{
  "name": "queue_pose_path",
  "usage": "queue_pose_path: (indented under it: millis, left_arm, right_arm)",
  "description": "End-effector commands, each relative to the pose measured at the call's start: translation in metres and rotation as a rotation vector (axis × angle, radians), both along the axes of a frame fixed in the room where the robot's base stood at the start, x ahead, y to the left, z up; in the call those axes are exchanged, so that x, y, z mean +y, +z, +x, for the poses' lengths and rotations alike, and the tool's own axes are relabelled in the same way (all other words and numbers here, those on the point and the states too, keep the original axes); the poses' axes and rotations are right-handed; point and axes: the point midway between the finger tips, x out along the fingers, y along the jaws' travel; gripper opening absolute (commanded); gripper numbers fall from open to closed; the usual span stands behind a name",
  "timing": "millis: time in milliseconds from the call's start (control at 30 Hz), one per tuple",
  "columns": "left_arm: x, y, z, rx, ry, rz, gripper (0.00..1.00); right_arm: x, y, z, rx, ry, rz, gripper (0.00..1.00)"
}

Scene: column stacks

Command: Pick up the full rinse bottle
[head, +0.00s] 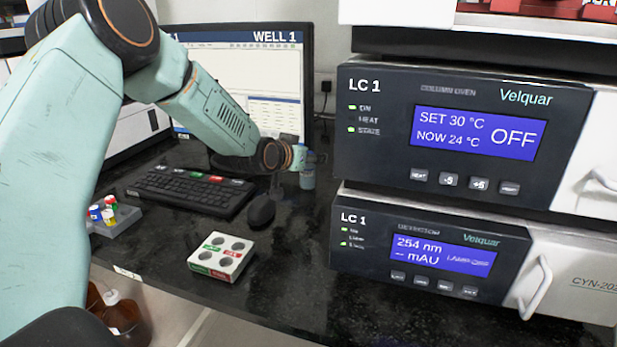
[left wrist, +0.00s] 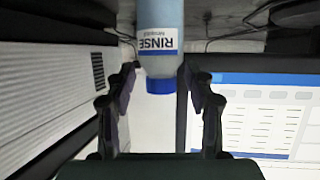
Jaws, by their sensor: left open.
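The rinse bottle (head: 307,174) stands on the dark bench to the right of the monitor, partly hidden by my left gripper in the head view. In the left wrist view the bottle (left wrist: 160,18) appears upside down, with a pale blue body, a white and blue "RINSE" label and a blue cap. My left gripper (head: 299,158) is open at the bottle's upper part. In the left wrist view its fingertips (left wrist: 160,72) lie on either side of the bottle near the cap and shoulder; I cannot tell whether they touch it. My right gripper is out of view.
The monitor (head: 250,70) stands close behind my left arm. A keyboard (head: 190,190), a mouse (head: 261,211) and a white vial block (head: 223,256) lie in front. The column oven (head: 380,150) sits on the detector (head: 375,240) to the right. A brown bottle (head: 125,318) is below the bench edge.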

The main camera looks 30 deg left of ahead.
Motion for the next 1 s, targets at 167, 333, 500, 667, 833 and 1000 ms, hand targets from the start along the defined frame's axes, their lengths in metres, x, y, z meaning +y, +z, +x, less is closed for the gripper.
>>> queue_pose_path:
  millis: [167, 333, 500, 667, 833, 1000]
  left_arm:
    - [0.0004, 0.0012, 0.0008, -0.001, 0.0, 0.001, 0.53]
    - [0.0004, 0.0011, 0.0005, -0.001, 0.0, 0.001, 0.39]
    - [0.0004, 0.001, 0.0004, -0.001, 0.0, 0.0, 0.24]
    - [0.0005, 0.0011, 0.0003, -0.001, 0.0, 0.0, 0.1]
    - [0.0005, 0.0015, 0.0005, -0.002, 0.001, 0.001, 0.07]
    - [0.0001, 0.0041, 0.0009, -0.002, 0.0, 0.001, 0.07]
  right_arm:
    - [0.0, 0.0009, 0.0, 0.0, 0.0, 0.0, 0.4]
    - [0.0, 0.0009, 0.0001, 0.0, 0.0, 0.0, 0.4]
    - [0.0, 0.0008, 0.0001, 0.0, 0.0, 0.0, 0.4]
    - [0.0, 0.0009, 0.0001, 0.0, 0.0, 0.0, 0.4]
    - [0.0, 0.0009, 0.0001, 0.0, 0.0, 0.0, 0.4]
    - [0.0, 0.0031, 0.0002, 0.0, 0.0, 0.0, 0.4]
